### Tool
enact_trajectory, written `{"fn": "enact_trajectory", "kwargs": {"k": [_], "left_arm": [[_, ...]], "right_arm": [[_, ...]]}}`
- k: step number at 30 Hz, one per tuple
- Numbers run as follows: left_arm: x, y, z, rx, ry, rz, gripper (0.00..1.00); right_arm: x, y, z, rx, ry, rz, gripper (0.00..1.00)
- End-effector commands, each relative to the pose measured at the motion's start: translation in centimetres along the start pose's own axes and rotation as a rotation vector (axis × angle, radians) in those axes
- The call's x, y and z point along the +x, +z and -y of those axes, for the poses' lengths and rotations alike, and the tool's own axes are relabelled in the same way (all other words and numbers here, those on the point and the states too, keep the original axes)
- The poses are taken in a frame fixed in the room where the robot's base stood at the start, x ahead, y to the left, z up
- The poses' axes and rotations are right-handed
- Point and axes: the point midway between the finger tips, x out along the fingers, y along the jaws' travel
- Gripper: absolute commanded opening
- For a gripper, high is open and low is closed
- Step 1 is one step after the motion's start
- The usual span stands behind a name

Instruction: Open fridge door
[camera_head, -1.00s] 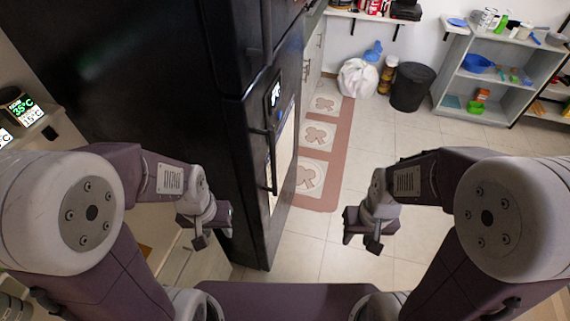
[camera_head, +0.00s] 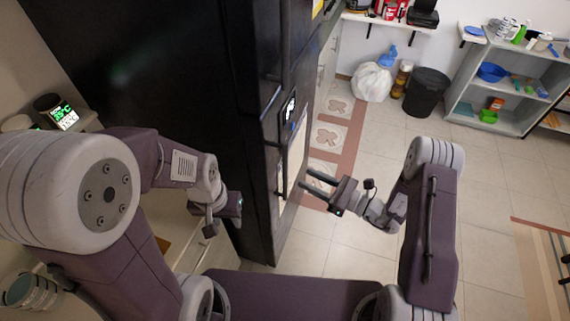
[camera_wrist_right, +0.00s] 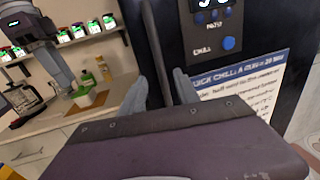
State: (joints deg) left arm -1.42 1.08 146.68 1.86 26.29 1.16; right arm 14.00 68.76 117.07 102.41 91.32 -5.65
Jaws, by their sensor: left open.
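The tall black fridge (camera_head: 160,90) stands at centre left in the head view, with its doors shut. A dark vertical handle (camera_head: 281,175) runs down its front, below a small display panel (camera_head: 289,108). My right gripper (camera_head: 308,180) is open, its two fingers pointing at the fridge front near this handle. In the right wrist view, the dark handle bar (camera_wrist_right: 158,50) appears between the two open fingers; I cannot tell whether they touch it. My left gripper (camera_head: 226,210) is open and empty, low beside the fridge's side.
A paper notice (camera_wrist_right: 240,97) is on the fridge front beside the handle. A patterned mat (camera_head: 331,133) lies on the floor before it. A black bin (camera_head: 426,92), a white bag (camera_head: 371,82) and a grey shelf (camera_head: 462,108) stand further back. Floor at right is mostly clear.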

Motion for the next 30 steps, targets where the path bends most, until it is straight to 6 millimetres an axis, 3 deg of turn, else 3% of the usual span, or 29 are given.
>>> {"fn": "enact_trajectory", "kwargs": {"k": [4, 9, 15, 25, 29, 30], "left_arm": [[-0.7, -0.1, 0.0, 0.000, 0.000, 0.000, 0.41], [-2.2, -0.2, 0.0, 0.000, 0.000, 0.000, 0.41], [-3.1, -0.3, -0.1, 0.000, 0.000, 0.000, 0.41], [-3.1, -0.3, -0.1, 0.000, 0.000, 0.000, 0.41], [-3.1, -0.3, -0.1, 0.000, 0.000, 0.000, 0.41], [-3.1, -0.3, -0.1, 0.000, 0.000, 0.000, 0.41]], "right_arm": [[1.6, 0.2, -0.2, 0.000, 0.007, -0.001, 0.38], [5.3, 0.3, -0.3, -0.001, 0.010, -0.001, 0.38], [8.4, 0.1, -0.2, -0.002, 0.007, -0.001, 0.38], [9.1, -0.1, -0.1, 0.000, 0.004, -0.001, 0.38], [9.1, -0.1, -0.1, -0.001, 0.004, -0.001, 0.04], [9.1, -0.1, -0.1, -0.001, 0.004, -0.001, 0.00]]}}
